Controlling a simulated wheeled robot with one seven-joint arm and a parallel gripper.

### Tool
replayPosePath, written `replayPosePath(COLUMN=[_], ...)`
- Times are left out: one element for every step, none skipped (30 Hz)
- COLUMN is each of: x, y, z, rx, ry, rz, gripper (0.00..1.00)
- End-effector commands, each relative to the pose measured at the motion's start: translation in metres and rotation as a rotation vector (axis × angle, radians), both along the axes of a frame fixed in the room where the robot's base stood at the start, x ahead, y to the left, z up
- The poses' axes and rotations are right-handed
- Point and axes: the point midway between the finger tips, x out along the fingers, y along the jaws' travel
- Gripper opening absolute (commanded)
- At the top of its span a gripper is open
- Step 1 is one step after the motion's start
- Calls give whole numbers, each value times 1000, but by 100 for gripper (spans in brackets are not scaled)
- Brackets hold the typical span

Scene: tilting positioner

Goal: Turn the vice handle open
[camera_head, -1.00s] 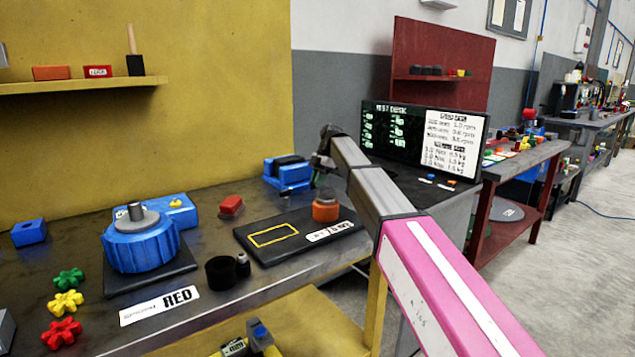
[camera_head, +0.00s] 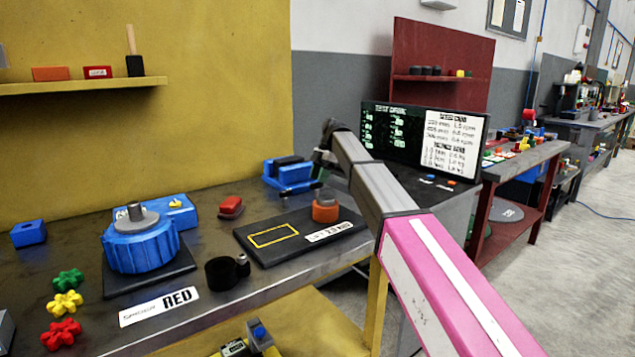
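The blue vice (camera_head: 291,177) with dark jaws stands at the back right of the near bench. A small dark piece, perhaps its handle (camera_head: 317,185), shows at its right side; its angle is too small to tell. My gripper (camera_head: 322,166) is just right of the vice, close above that piece. I cannot tell whether they touch. The gripper is small, dark and partly hidden by my own arm, so its fingers do not show clearly.
An orange and dark round part (camera_head: 325,208) stands on a black plate (camera_head: 275,254) just below my gripper. A red block (camera_head: 231,207) lies left of it. A blue turntable (camera_head: 142,246) stands further left. A display board (camera_head: 424,139) rises behind my arm.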

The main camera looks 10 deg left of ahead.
Motion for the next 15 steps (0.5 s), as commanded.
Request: replayPosePath(x=[5,7,9,11,12,15,16,18,19,20,22,23,24,24,25], y=[-2,-3,-5,-6,-8,-9,-11,-12,-14,-15,-16,-17,-18,-19,-19], z=[10,15,23,28,34,40,45,50,56,60,63,67,70,72,75], rx=[1,1,1,1,1,1,1,1,1,0,0,0,1,0,0], ry=[-2,-3,-3,-2,-2,-2,-2,-2,-2,-2,-2,-2,-1,-2,-2], rz=[-1,-1,-1,0,0,0,0,0,0,1,1,1,1,1,1], gripper=[39,39,39,39,39,39,39,39,39,39,39,39,39,39,39])
